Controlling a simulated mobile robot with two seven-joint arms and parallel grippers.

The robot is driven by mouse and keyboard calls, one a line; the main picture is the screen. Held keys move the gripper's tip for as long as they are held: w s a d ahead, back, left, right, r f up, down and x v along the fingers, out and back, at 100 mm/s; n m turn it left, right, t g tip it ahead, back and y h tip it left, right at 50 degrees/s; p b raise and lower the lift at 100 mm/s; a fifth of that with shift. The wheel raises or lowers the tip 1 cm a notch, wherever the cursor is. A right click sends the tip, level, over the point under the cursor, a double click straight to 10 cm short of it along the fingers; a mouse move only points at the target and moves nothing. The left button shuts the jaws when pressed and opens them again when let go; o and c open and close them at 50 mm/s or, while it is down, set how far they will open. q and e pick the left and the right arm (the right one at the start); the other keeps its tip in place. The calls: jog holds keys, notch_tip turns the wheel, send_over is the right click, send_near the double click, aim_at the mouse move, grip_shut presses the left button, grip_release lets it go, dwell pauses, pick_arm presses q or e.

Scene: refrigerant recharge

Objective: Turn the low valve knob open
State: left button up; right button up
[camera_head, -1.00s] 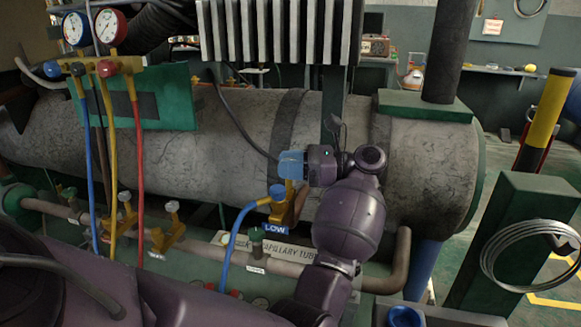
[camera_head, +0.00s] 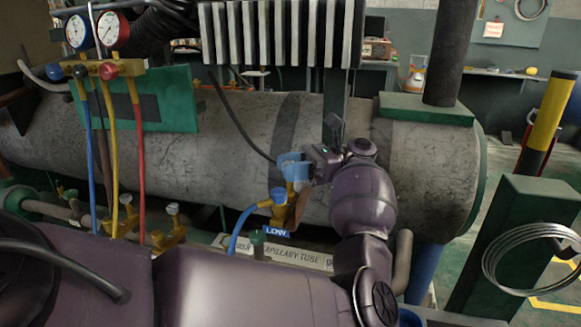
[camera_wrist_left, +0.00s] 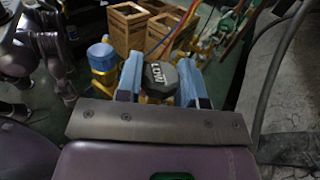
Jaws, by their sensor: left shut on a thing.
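The low valve knob (camera_wrist_left: 161,77) is dark, with the word LOW on its top. In the left wrist view it sits between the two blue fingers of my left gripper (camera_wrist_left: 162,88), which is shut on it. In the head view the left gripper (camera_head: 292,168) is at the top of the brass low valve, and its fingers hide the knob. The valve's blue side fitting (camera_head: 278,195) and the blue LOW label (camera_head: 276,230) show just below the gripper. My right gripper is not in view.
A large grey tank (camera_head: 190,170) lies behind the valve. Blue and red gauges (camera_head: 111,30) with blue, yellow and red hoses hang at the left. Another brass valve (camera_head: 172,225) stands left of the low valve. A green post (camera_head: 515,245) with coiled wire is at the right.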

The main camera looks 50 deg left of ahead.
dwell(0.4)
pick_arm(q)
jog(key=o, duration=0.9)
jog(key=shift+m+t+y, duration=0.9)
jog(key=shift+m+y, duration=0.2)
jog(key=shift+y, duration=0.4)
